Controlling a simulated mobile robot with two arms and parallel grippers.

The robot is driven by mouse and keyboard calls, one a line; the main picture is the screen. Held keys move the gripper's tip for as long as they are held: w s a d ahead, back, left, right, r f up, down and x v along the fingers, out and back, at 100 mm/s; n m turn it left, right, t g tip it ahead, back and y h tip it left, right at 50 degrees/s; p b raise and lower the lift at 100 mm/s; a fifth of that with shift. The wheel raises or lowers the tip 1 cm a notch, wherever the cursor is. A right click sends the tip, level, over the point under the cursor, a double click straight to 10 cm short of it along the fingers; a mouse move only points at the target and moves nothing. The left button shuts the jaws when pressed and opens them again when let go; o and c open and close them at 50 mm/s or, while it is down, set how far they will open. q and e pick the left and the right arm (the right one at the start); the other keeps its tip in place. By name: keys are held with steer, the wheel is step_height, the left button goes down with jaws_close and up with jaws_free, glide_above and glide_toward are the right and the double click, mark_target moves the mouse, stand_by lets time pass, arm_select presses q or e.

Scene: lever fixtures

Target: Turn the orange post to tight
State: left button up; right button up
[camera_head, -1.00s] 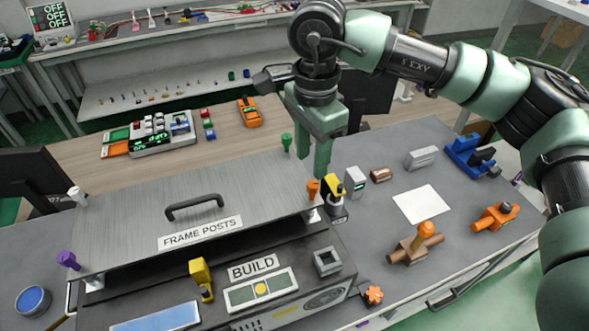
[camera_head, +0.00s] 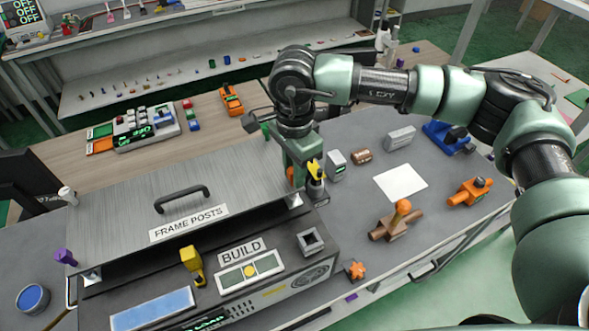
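The frame posts plate (camera_head: 125,205) is a grey metal cover with a handle and a "FRAME POSTS" label. The orange post (camera_head: 291,176) is at its front right corner, mostly hidden by my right gripper. My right gripper (camera_head: 302,172) points down at this post. Its fingers overlap the post in the picture, and I cannot tell whether they are closed on it. My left gripper is not in view.
A purple post (camera_head: 65,257), a white post (camera_head: 67,195) and a partly hidden green post (camera_head: 266,131) mark the other corners. A yellow-and-black tool (camera_head: 315,180) stands close right of my gripper. A yellow lever (camera_head: 192,262) is in front.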

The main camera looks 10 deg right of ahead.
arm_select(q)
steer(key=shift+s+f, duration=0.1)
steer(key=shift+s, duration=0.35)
arm_select(e)
jaws_close()
steer(key=shift+f+b, duration=0.1)
steer(key=shift+b, duration=0.4)
steer(key=m+b, duration=0.9)
steer(key=b, duration=0.2)
steer(key=shift+s+f+b, duration=0.1)
steer(key=shift+b, duration=0.3)
arm_select(q)
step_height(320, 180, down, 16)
steer(key=b, duration=0.3)
arm_select(e)
steer(key=m, duration=0.4)
steer(key=shift+a+r+m, duration=0.1)
steer(key=shift+r+m, duration=0.15)
steer(key=shift+m, duration=0.15)
arm_select(q)
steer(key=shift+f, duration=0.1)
steer(key=shift+b, duration=0.3)
arm_select(e)
steer(key=o, duration=0.8)
jaws_free()
steer(key=shift+r, duration=0.1)
